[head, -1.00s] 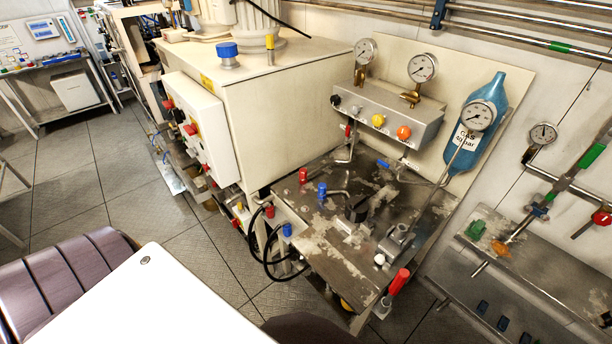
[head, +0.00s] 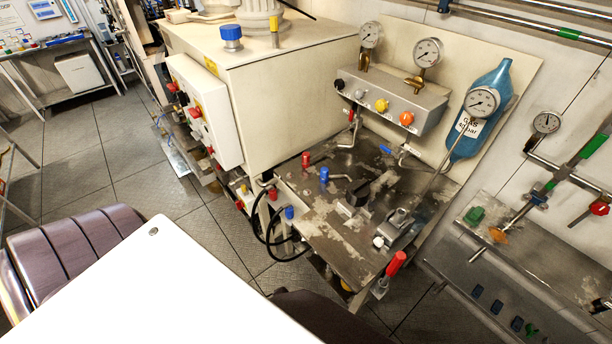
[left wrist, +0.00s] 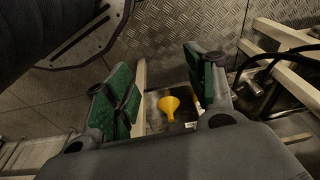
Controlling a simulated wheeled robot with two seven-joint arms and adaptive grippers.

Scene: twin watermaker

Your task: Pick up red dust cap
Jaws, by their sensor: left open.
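A small red cap (head: 306,157) stands upright on the worn metal bench top (head: 345,245), left of the gauge panel. Another red cap (head: 272,194) sits lower at the bench's left side, by the black hoses. I cannot tell which one is the dust cap. My left gripper (left wrist: 163,88) shows in the left wrist view with its two green-padded fingers wide apart and nothing between them. It is above the floor area and no red cap shows in that view. I cannot make it out in the head view. My right gripper is in neither view.
Blue caps (head: 324,174) stand near both red ones. Black hoses (head: 262,228) loop at the bench's left side. A red-handled valve (head: 397,263) stands at its front corner. A yellow funnel (left wrist: 169,104) lies below my left fingers. Tiled floor (head: 140,190) is open at left.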

